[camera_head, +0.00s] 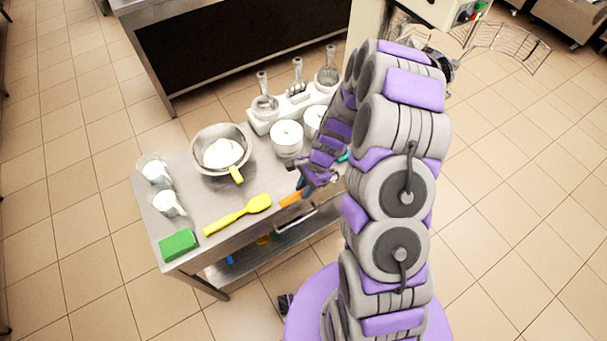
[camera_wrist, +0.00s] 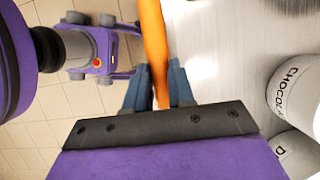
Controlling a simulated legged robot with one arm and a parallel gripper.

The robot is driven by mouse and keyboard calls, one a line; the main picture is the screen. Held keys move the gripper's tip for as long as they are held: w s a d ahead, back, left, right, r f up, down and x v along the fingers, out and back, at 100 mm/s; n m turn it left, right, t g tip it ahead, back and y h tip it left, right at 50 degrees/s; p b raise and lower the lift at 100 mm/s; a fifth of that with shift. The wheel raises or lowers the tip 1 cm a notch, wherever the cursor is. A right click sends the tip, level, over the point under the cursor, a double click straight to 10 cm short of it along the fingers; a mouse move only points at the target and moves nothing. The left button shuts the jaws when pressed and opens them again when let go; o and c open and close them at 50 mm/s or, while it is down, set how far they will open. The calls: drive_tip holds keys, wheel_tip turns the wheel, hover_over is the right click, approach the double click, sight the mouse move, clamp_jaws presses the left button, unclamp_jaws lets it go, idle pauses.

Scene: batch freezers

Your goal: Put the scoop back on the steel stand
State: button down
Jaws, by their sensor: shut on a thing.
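My gripper (camera_head: 303,186) is at the near right edge of the steel table (camera_head: 200,255). In the wrist view its blue fingers (camera_wrist: 157,82) are shut on a long orange handle (camera_wrist: 152,35). The orange handle also shows in the head view (camera_head: 291,199), at the table's edge. Its far end is out of the wrist view, so I cannot tell whether a scoop head is on it. Whether it touches the steel top is unclear. A white holder (camera_head: 258,125) with several metal scoops (camera_head: 297,76) stands at the back of the table.
A steel bowl (camera_head: 205,135) of white stuff, two clear cups (camera_head: 167,204), a green sponge (camera_head: 179,244) and a yellow spatula (camera_head: 237,214) are on the table. White tubs (camera_head: 287,138) stand near my gripper; one reads "CHOCOLA" (camera_wrist: 295,85). A lower shelf (camera_head: 275,245) holds coloured things.

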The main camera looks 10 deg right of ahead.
drive_tip(key=w, duration=0.2)
drive_tip(key=w+d, duration=0.1)
drive_tip(key=w, duration=0.3)
drive_tip(key=shift+d+f+b, duration=0.35)
drive_tip(key=shift+d, duration=0.05)
drive_tip(key=shift+w+a, duration=0.1)
drive_tip(key=shift+w, duration=0.6)
wheel_tip(320, 180, down, 4)
drive_tip(key=shift+r+b, duration=0.2)
drive_tip(key=shift+b, duration=0.35)
drive_tip(key=c, duration=1)
unclamp_jaws()
drive_tip(key=shift+o, duration=0.2)
